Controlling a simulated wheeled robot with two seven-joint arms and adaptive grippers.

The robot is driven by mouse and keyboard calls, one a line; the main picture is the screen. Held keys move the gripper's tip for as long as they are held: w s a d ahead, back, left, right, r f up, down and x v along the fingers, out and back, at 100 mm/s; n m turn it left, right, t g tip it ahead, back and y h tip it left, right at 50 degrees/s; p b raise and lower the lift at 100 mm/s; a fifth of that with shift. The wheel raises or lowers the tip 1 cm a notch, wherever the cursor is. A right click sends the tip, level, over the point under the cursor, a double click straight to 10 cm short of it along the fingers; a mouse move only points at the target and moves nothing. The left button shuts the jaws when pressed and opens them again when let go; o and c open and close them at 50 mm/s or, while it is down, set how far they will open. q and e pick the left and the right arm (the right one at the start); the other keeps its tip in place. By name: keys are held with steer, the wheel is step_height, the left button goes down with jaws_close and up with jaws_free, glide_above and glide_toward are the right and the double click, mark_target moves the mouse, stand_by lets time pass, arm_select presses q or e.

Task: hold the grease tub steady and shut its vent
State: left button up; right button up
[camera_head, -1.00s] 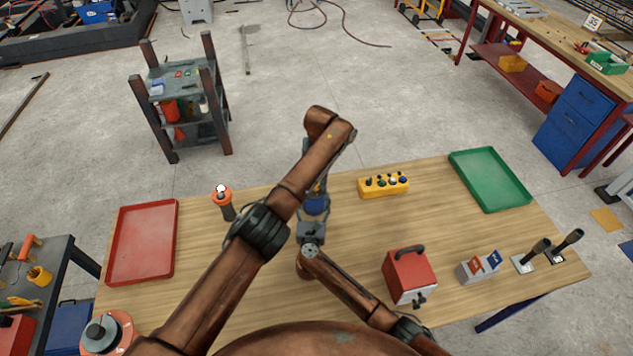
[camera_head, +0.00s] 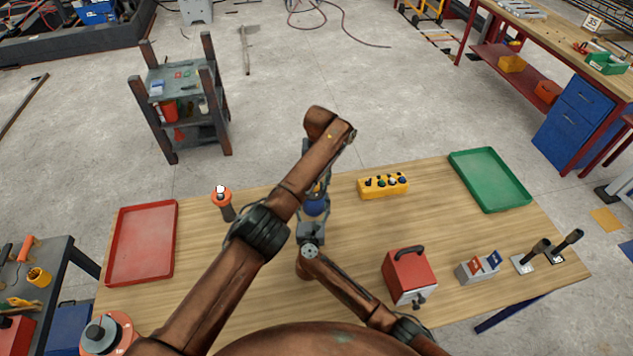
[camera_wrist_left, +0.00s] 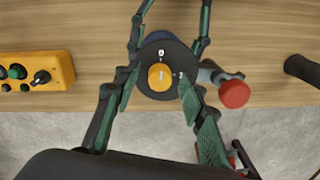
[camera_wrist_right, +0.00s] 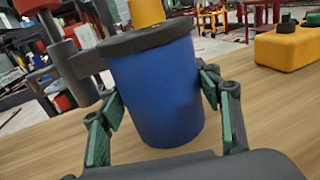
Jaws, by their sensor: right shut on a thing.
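The grease tub is a blue cylinder (camera_wrist_right: 155,95) with a dark lid (camera_wrist_left: 160,50). It stands on the table near its far edge, and in the head view (camera_head: 316,207) my left arm partly hides it. A yellow knob (camera_wrist_left: 160,77) sits on the lid. A grey side fitting with a red cap (camera_wrist_left: 234,94) sticks out from the tub. My right gripper (camera_wrist_right: 160,100) is shut on the tub's body, one finger on each side. My left gripper (camera_wrist_left: 152,95) is open above the lid, its fingers apart on either side of the yellow knob, not visibly touching it.
A yellow button box (camera_head: 383,185) stands right of the tub, and an orange-topped dark tool (camera_head: 222,198) stands left. A red tray (camera_head: 143,243), a green tray (camera_head: 490,180) and a red box (camera_head: 409,275) are farther off on the table.

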arm_select(q)
step_height(320, 180, up, 12)
steer(key=shift+d, duration=0.25)
arm_select(e)
steer(key=shift+f, duration=0.1)
steer(key=o, duration=1.9)
steer(key=shift+o, duration=0.2)
